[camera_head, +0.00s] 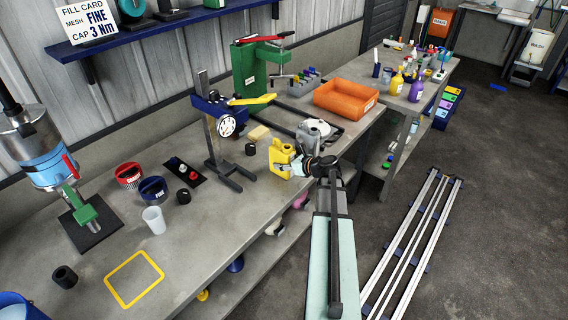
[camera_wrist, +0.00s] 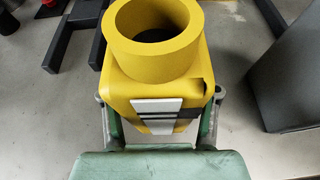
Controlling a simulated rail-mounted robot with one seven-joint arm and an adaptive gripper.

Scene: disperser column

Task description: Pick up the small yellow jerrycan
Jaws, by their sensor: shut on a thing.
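The small yellow jerrycan (camera_head: 281,157) stands upright near the front edge of the workbench in the head view. In the wrist view the jerrycan (camera_wrist: 155,75) fills the middle, with its round open neck at the top and a white and dark label on its near face. My gripper (camera_head: 293,166) reaches it from the right. Its fingers (camera_wrist: 158,125) lie along both sides of the jerrycan and are shut on it. I cannot tell whether the jerrycan's base touches the bench.
An orange tray (camera_head: 345,98) is farther right. A yellow outlined square (camera_head: 134,279) marks clear bench at front left.

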